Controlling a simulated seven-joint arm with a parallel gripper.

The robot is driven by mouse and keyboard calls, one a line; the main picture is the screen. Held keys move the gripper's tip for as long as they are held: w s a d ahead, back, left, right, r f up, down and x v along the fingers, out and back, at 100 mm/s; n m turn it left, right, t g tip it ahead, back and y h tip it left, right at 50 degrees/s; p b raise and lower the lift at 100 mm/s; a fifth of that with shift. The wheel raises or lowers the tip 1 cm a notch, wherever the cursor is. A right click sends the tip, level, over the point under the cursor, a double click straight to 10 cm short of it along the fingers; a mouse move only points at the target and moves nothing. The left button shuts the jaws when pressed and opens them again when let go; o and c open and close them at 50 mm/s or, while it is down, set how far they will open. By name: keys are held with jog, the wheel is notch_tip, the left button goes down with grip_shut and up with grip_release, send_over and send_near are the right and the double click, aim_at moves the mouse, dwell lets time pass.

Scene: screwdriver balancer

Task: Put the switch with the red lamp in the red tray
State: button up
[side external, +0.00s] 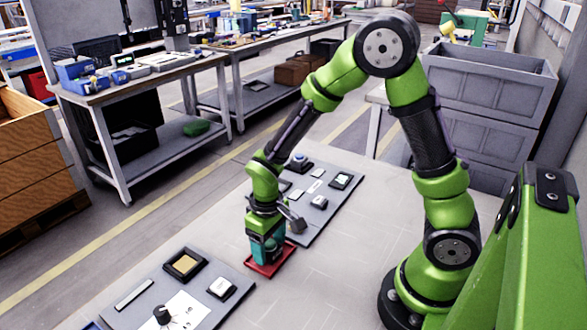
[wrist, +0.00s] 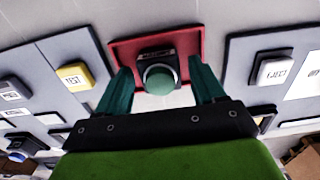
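The red tray (wrist: 122,48) lies on the table between two grey panels; it also shows in the side view (side external: 283,262). A switch with a black base and a round greenish-grey dome (wrist: 160,78) appears over the tray in the wrist view. No red lamp is visible on it. My gripper (wrist: 160,68) points down at the tray, with its teal fingers on either side of the switch and visible gaps between. In the side view my gripper (side external: 266,254) hides the switch. Whether the switch rests on the tray floor I cannot tell.
In the wrist view, one panel (wrist: 55,52) carries a yellow TEST button (wrist: 75,77). The other panel (wrist: 240,60) carries a white EJECT button (wrist: 274,68). In the side view, bare tabletop (side external: 350,250) lies between the tray and my base.

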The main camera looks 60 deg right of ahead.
notch_tip(320, 180, up, 12)
jog(key=s+d+r+m+t+y, duration=0.1)
jog(key=s+r+m+t+y, duration=0.1)
jog(key=s+r+m+t, duration=0.2)
jog(key=s+r+t, duration=0.3)
jog(key=s+r, duration=0.3)
jog(key=r, duration=0.1)
dwell(0.4)
jog(key=shift+d, duration=0.1)
dwell(1.2)
